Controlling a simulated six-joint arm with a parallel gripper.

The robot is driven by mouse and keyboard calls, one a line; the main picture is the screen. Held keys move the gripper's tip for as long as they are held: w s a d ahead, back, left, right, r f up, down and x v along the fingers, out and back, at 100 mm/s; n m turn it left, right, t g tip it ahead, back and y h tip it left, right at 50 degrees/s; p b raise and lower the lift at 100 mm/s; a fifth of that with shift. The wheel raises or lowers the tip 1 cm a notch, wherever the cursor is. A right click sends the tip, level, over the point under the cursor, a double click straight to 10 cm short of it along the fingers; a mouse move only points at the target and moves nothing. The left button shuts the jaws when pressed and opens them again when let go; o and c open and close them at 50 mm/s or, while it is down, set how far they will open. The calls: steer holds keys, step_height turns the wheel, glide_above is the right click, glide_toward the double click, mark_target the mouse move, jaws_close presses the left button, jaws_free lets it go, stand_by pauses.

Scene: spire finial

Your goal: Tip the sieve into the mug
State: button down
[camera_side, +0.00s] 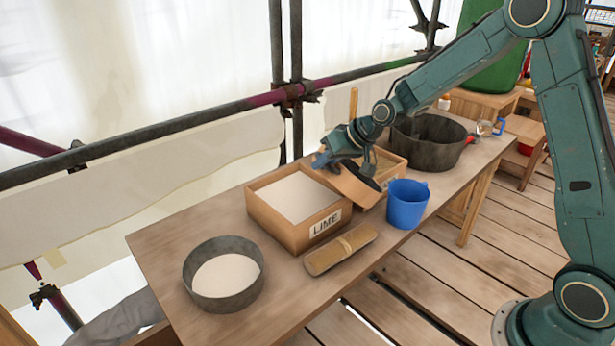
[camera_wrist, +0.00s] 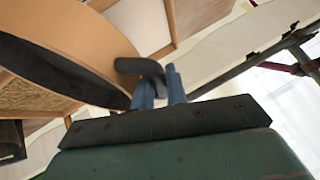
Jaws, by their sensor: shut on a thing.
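My gripper (camera_side: 322,161) is shut on the dark handle (camera_wrist: 140,67) of the sieve; its blue fingers (camera_wrist: 165,88) show in the wrist view. The sieve (camera_side: 350,187) has a tan rim and a dark underside or mesh. It is held tilted above the table, between the lime box and the mug. In the wrist view the sieve (camera_wrist: 95,35) fills the upper left. I cannot see what is inside it. The blue mug (camera_side: 407,205) stands upright on the table just right of the sieve, apart from my gripper. The mug's inside is mostly hidden.
The LIME box (camera_side: 325,228) of white powder is left of the sieve; another wooden box (camera_side: 396,163) is behind it. A grey round tub (camera_side: 223,300) of pale powder, a bamboo piece (camera_side: 340,250) and a large dark pan (camera_side: 430,150) also stand on the table. Scaffold poles (camera_side: 180,123) run behind.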

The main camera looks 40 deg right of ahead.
steer(key=w+a+f+n+g+h+b, duration=0.1)
steer(key=a+f+n+g+h+b, duration=0.1)
steer(key=a+f+h, duration=0.5)
steer(key=shift+w+a+f+n+g+h+b, duration=0.35)
steer(key=shift+f+n+h, duration=0.45)
steer(key=shift+f+h, duration=0.45)
stand_by(0.6)
steer(key=shift+s+f, duration=0.15)
steer(key=shift+f, duration=0.05)
stand_by(0.5)
